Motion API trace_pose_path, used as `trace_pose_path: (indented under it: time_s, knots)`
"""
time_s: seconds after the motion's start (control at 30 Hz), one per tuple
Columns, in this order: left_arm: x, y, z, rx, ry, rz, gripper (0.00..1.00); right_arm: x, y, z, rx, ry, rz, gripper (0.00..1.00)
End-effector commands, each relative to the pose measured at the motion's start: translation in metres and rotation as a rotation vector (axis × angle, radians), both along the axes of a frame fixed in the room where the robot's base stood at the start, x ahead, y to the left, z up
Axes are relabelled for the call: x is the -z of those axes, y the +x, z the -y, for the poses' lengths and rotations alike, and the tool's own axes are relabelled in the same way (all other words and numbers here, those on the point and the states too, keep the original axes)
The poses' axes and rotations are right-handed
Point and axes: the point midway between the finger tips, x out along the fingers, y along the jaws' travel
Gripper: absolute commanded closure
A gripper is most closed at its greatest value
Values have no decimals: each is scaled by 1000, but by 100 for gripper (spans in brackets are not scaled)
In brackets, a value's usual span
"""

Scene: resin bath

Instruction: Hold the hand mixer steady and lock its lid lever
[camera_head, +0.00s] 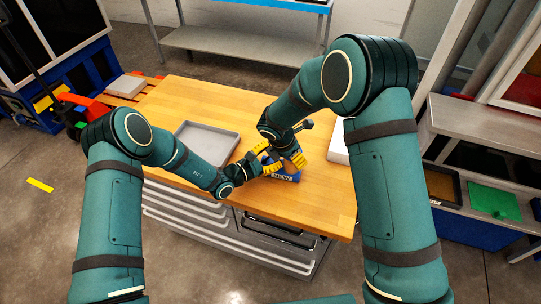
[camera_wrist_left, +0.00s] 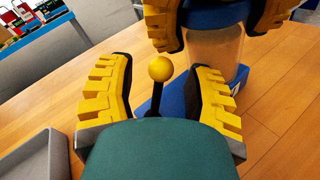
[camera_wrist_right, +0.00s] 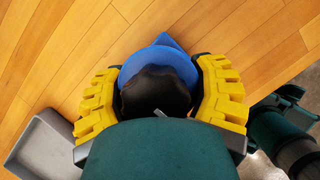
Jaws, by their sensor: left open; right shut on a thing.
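The hand mixer has a blue base (camera_head: 284,176), a clear cylinder (camera_wrist_left: 213,55) and a blue and black top (camera_wrist_right: 155,85). It stands upright on the wooden table. My right gripper (camera_wrist_right: 162,92) is shut on the mixer's top from above, one yellow finger pad on each side. The lid lever is a black stick with a yellow ball (camera_wrist_left: 160,68) beside the cylinder. My left gripper (camera_wrist_left: 158,92) is open, its pads on either side of the lever with gaps to both. In the head view the grippers hide most of the mixer.
A grey tray (camera_head: 183,131) lies on the wooden table (camera_head: 200,93) left of the mixer. A white object (camera_head: 338,147) lies to its right, partly behind my right arm. The table's front left is clear.

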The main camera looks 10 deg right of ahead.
Motion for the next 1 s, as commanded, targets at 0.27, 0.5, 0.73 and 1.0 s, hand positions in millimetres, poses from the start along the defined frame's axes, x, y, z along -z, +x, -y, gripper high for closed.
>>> trace_pose_path:
  time_s: [0.27,0.5,0.73,1.0]
  knots:
    - [-3,-13,-21,-3,0,-2,49,0,0,1,1,-1,1,81]
    - [-8,-40,-62,-4,0,-2,49,0,0,1,1,-1,1,81]
    - [-11,-60,-90,-2,0,0,49,0,0,1,1,-1,1,81]
    - [-12,-67,-100,0,0,0,49,0,0,1,1,-1,1,81]
